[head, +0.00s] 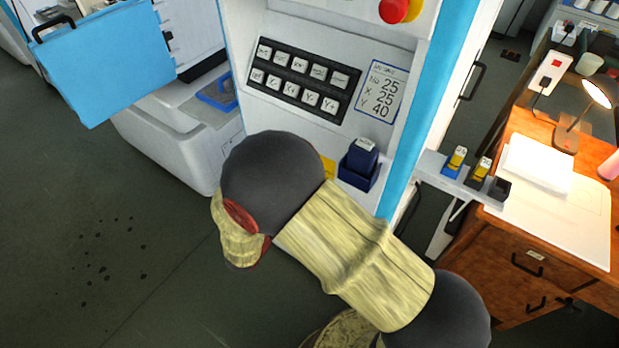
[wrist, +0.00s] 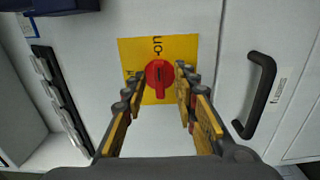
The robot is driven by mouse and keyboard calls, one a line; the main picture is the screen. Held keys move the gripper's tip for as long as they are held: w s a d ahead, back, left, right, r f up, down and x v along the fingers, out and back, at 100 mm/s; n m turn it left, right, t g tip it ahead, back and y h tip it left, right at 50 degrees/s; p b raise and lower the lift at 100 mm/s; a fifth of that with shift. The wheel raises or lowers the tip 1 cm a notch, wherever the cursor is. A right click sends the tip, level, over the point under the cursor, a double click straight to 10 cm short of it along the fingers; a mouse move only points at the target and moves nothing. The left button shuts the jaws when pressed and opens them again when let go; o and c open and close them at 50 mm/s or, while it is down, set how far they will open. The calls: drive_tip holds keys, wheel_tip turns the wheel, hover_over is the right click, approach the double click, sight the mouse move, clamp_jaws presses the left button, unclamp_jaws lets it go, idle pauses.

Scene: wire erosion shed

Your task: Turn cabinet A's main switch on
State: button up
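The main switch (wrist: 157,75) is a red rotary knob on a yellow plate (wrist: 188,48) on a pale cabinet face. Its grip bar points toward the bottom of the wrist view, slightly tilted. Partly hidden lettering shows on the plate; I cannot read it surely. My gripper (wrist: 162,82) is open, with one finger on each side of the knob. Small gaps seem to show between fingertips and knob; depth is hard to judge. In the head view my arm hides the switch and gripper, and only a sliver of the yellow plate (head: 328,168) shows.
A black handle (wrist: 259,95) is right of the switch in the wrist view. The head view shows a button panel (head: 303,76), a red stop button (head: 395,9), a blue holder (head: 358,168) and a small shelf (head: 450,175). A wooden desk (head: 540,255) stands at right.

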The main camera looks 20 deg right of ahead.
drive_tip(key=v, duration=1.1)
drive_tip(key=shift+s+a, duration=0.2)
drive_tip(key=shift+a, duration=0.1)
